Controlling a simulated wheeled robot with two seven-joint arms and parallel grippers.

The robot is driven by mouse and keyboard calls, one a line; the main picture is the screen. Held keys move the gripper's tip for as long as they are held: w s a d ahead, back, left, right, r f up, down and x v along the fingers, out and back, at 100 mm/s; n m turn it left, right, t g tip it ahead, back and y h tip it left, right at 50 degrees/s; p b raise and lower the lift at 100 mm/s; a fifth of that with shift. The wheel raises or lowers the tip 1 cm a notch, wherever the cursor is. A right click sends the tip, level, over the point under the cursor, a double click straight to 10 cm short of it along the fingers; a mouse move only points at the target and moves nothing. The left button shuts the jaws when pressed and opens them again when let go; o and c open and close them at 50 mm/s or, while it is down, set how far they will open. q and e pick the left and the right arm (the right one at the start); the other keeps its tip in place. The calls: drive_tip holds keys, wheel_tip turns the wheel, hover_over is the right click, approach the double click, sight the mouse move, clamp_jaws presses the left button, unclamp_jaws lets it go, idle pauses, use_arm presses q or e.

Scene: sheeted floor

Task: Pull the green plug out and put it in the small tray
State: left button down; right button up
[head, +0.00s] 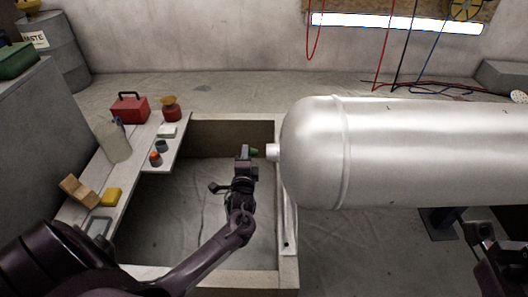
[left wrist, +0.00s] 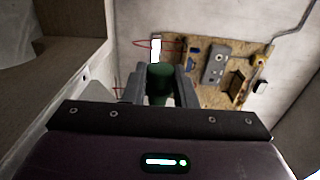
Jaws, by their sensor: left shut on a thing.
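The green plug (head: 254,152) is beside the white nozzle (head: 272,151) on the left end of the silver tank (head: 420,150). My left gripper (head: 247,153) is shut on the plug. In the left wrist view, the green plug (left wrist: 159,84) stands between the two fingers. A narrow gap seems to show between plug and nozzle, but I cannot tell if they are fully apart. A small grey tray (head: 97,226) lies at the near end of the bench on the left. My right gripper (head: 482,252) shows partly at the lower right; its jaws are unclear.
The white bench (head: 140,165) holds a red toolbox (head: 130,107), a pale canister (head: 115,142), a wooden block (head: 80,190), a yellow block (head: 112,197) and small cups. A pit with a pale rim (head: 287,225) lies below my left arm. Cables hang at the back.

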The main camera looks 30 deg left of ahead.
use_arm(q)
drive_tip(key=shift+s+a, duration=0.1)
drive_tip(key=shift+a, duration=0.05)
idle(0.3)
drive_tip(key=shift+s+a+p, duration=0.5)
drive_tip(key=shift+a, duration=0.3)
drive_tip(key=shift+s+a+p, duration=0.5)
drive_tip(key=shift+a, duration=0.3)
drive_tip(key=shift+d, duration=0.1)
